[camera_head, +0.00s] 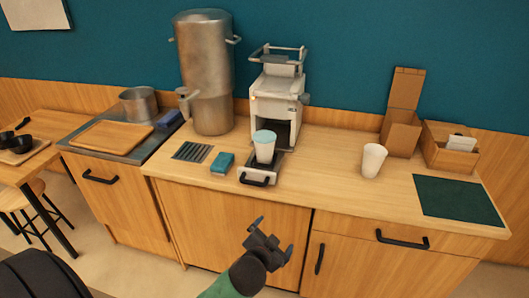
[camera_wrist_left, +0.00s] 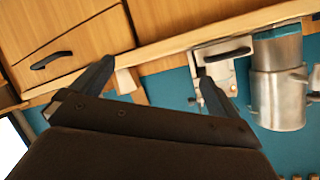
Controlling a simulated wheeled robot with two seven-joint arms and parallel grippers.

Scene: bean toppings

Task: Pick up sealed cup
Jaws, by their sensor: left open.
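The sealed cup (camera_head: 264,147) is light with a pale blue top. It stands upright on the pulled-out tray (camera_head: 257,177) of the white sealing machine (camera_head: 277,97), in the head view. My left gripper (camera_head: 274,237) is open and empty, in front of the counter and below the cup, well apart from it. In the left wrist view its two dark fingers are spread (camera_wrist_left: 160,82) with nothing between them. I cannot make out the cup in that view. My right gripper is not in view.
A white cup (camera_head: 373,160) stands right of the machine. A blue box (camera_head: 222,164) and a dark grate (camera_head: 193,151) lie left of the tray. A tall metal dispenser (camera_head: 206,75) stands behind. Cardboard boxes (camera_head: 402,130) and a dark green mat (camera_head: 458,200) are at right.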

